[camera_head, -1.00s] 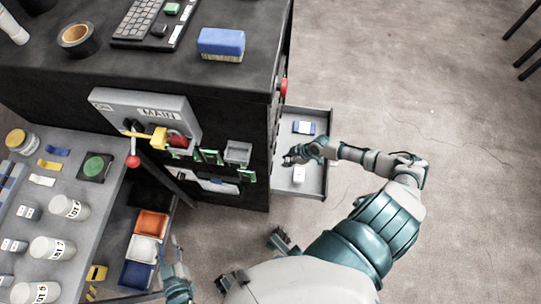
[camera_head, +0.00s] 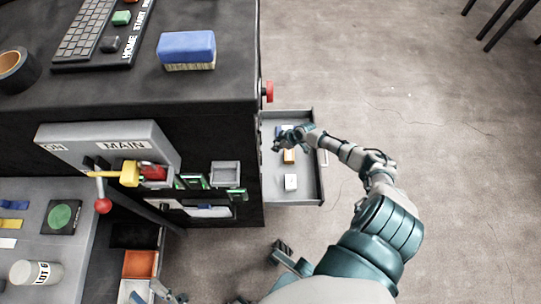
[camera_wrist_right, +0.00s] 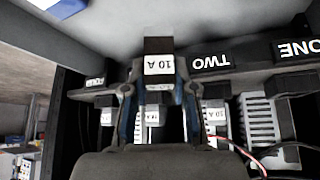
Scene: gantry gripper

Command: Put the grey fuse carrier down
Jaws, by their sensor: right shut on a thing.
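My right gripper (camera_head: 282,140) is over the open drawer, close to the cabinet's side. In the right wrist view, the right gripper (camera_wrist_right: 158,95) is shut on the fuse carrier (camera_wrist_right: 158,48), a dark block with a white "10 A" label. The carrier is too small to make out in the head view. Behind it in the wrist view is a row of fuse positions with labels "TWO" (camera_wrist_right: 211,62) and "ONE" (camera_wrist_right: 299,48). I cannot tell whether the carrier touches them. My left gripper (camera_head: 167,293) shows only partly at the bottom edge, its jaws unclear.
The drawer (camera_head: 310,198) holds an orange piece (camera_head: 289,156), a white piece (camera_head: 290,182) and a partly hidden blue piece. The black cabinet (camera_head: 215,120) carries a "MAIN" switch panel (camera_head: 70,140) and a red knob (camera_head: 268,91). Open floor lies right of the drawer.

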